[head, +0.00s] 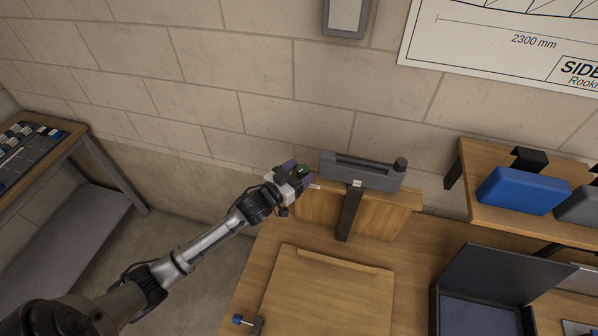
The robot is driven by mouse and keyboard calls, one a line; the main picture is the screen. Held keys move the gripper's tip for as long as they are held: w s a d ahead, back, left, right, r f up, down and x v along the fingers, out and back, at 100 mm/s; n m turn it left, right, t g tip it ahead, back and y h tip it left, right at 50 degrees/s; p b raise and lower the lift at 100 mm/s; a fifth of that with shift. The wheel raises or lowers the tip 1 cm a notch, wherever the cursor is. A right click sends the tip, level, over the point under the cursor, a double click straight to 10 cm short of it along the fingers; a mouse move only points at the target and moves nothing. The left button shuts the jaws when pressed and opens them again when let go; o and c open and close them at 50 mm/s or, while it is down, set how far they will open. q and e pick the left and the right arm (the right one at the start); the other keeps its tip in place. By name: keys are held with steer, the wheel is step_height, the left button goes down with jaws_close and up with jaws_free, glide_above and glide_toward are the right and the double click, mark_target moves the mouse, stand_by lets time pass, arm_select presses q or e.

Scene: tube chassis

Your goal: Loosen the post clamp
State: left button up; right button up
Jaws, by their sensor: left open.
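A dark grey bar-shaped fixture (355,173) with a slot along its top sits on a dark upright post (348,215) at the back of the wooden bench. A black knob (400,164) stands at its right end. I cannot tell for sure which part is the post clamp. My left gripper (305,177) is open beside the left end of the fixture. My right gripper is not in view.
A wooden board (325,292) lies on the bench in front. A small clamp with a blue knob (238,320) is at its front left corner. An open dark case (482,312) stands right, below a shelf with a blue box (523,191). The wall is close behind.

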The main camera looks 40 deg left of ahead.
arm_select(q)
steer(key=shift+c, duration=0.2)
steer(key=c, duration=0.9)
steer(key=shift+y, duration=0.3)
steer(key=shift+d+n+y, duration=0.15)
steer(key=shift+n+y, duration=0.45)
steer(key=shift+n, duration=0.1)
steer(key=shift+d+n+y, duration=0.15)
steer(key=shift+n+y, duration=0.55)
steer(key=shift+y, duration=0.4)
steer(key=shift+d+f+n+g+y+b, duration=0.1)
steer(key=shift+n+g+y+b, duration=0.4)
steer(key=shift+y, duration=0.5)
steer(key=shift+n+g+y+b, duration=0.2)
steer(key=shift+n+y+b, duration=0.15)
steer(key=shift+n+y, duration=0.5)
steer(key=shift+y+b, duration=0.3)
steer(key=shift+y, duration=0.25)
steer(key=shift+n, duration=0.25)
